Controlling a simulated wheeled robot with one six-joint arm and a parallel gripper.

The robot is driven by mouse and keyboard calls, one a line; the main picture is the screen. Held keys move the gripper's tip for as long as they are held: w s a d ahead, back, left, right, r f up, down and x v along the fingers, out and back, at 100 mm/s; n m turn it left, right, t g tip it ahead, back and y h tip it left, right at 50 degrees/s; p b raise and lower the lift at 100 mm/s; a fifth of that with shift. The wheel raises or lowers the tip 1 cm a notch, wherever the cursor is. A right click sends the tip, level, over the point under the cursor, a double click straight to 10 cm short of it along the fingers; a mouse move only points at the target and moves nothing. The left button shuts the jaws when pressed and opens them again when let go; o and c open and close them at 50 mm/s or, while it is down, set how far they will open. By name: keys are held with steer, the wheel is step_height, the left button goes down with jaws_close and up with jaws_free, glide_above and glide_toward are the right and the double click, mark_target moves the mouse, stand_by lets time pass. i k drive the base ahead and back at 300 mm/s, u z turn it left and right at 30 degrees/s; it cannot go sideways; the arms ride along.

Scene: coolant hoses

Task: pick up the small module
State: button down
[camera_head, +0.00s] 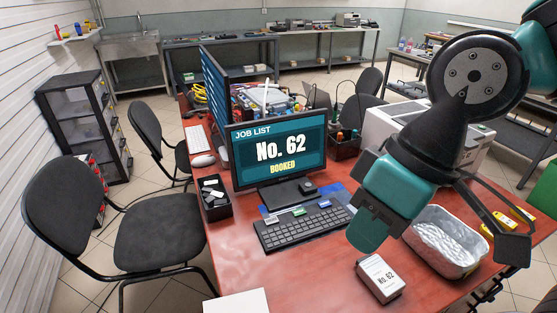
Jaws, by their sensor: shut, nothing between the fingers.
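I cannot tell for sure which thing is the small module. Several small pieces lie by the monitor's foot: a black piece (307,187), a green-and-white piece (299,211) and a blue piece (325,203). A white box marked "No. 62" (379,278) with a dark edge stands on the red desk (315,275), at the front. My gripper (367,236) is teal and black, hangs above the desk behind this box, and is shut and empty. It is apart from the box.
A black keyboard (303,229) lies left of my gripper, before a monitor (279,151) reading "JOB LIST No. 62 BOOKED". A metal tray (477,265) stands at right, partly behind my arm. A black bin (215,199) stands at left. The desk's front middle is clear.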

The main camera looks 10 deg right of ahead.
mark_target(378, 277)
steer(key=k, duration=1)
steer(key=z, duration=1.5)
steer(key=i, duration=1.2)
steer(key=u, duration=1.9)
